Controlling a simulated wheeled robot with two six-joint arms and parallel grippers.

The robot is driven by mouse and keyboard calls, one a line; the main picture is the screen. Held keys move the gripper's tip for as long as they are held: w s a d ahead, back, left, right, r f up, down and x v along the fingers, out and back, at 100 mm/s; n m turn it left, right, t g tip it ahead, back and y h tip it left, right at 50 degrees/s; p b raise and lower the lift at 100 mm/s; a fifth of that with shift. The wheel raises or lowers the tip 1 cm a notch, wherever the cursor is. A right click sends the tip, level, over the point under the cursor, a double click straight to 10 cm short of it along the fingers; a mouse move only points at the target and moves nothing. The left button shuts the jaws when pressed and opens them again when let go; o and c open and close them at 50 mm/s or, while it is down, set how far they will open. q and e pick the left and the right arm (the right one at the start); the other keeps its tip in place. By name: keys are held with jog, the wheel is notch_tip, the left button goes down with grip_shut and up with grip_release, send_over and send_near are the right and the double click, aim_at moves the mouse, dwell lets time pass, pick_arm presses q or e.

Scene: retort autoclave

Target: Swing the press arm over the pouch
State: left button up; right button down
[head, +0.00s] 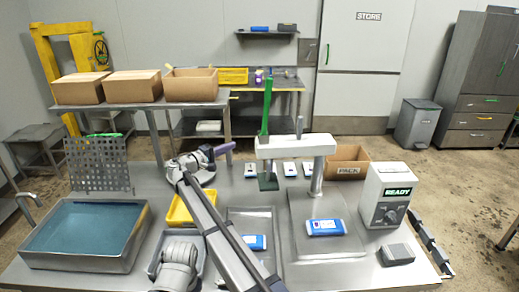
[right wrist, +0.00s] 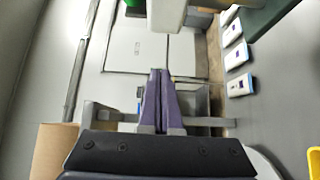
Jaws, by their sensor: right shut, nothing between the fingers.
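The press arm (head: 295,146) is a white beam on a silver post (head: 316,178). In the right wrist view the closed fingers (right wrist: 159,75) point toward the white beam (right wrist: 166,14). My left gripper does not show.
Another pouch (head: 255,242) lies partly behind my right arm. A water tray (head: 85,234) stands at left, a yellow bin (head: 179,210) in the middle. A control box (head: 385,195) reading READY stands at right. Several pouches and a PACK carton (head: 347,170) are behind.

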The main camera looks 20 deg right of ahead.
jog(key=shift+w+d+f, duration=0.25)
jog(key=shift+w+d, duration=0.25)
jog(key=d, duration=0.7)
jog(key=shift+w+d, duration=0.25)
jog(key=shift+d, duration=0.15)
